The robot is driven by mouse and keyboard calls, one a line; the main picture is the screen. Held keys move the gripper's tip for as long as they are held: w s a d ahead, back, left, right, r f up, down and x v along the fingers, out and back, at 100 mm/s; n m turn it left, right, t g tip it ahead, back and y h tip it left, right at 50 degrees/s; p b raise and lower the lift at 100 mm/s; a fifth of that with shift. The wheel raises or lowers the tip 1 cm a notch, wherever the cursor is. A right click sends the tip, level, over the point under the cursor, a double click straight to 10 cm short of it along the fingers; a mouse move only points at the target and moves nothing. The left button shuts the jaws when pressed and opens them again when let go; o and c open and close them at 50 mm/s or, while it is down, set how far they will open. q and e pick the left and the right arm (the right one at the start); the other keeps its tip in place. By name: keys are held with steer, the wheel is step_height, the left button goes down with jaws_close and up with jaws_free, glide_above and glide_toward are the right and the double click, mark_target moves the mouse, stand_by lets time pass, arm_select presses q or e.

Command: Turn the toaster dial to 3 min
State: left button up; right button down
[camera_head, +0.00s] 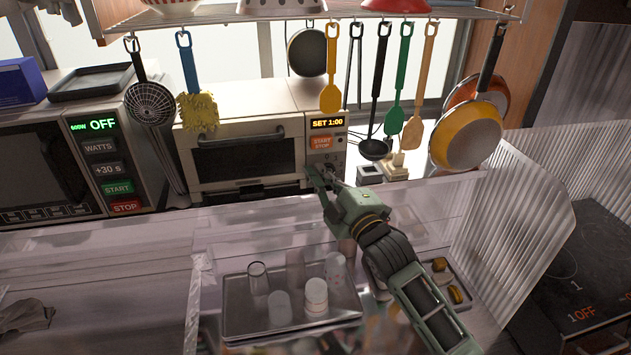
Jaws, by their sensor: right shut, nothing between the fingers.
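The toaster oven (247,140) stands at the back middle, white with a dark front window. Its orange display (327,123) reads "SET 1:00". An orange "START STOP" button (321,142) sits below the display. The dial (330,166) is lower on the same panel and mostly hidden by my right gripper. My right gripper (318,176) reaches up from the lower right and its fingertips are at the dial. Its fingers are shut with nothing held. I cannot tell whether they touch the dial. My left gripper is not in view.
Utensils hang in front of the toaster, including a yellow spatula (330,82) and a yellow brush (198,108). A microwave (50,165) stands at the left. A clear dryer cabinet with a tray (235,322) of cups lies below my arm. A yellow pan (466,137) hangs at the right.

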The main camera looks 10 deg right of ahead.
steer(key=m, duration=0.2)
steer(key=d+m+t+h+b, duration=0.1)
steer(key=m, duration=0.2)
steer(key=d+m+t+h, duration=0.1)
steer(key=m, duration=0.2)
steer(key=shift+r+b, duration=0.35)
steer(key=shift+r, duration=0.05)
steer(key=shift+d+f+m+t+h, duration=0.15)
steer(key=shift+d+m+h, duration=0.5)
steer(key=shift+m, duration=0.9)
steer(key=shift+d+f+m+t+h, duration=0.2)
steer(key=shift+d+m+h, duration=0.4)
steer(key=shift+m, duration=0.9)
steer(key=shift+d+f+m+t+h, duration=0.15)
steer(key=shift+d+m+h, duration=0.25)
steer(key=shift+m+h, duration=0.8)
steer(key=shift+m+y, duration=0.35)
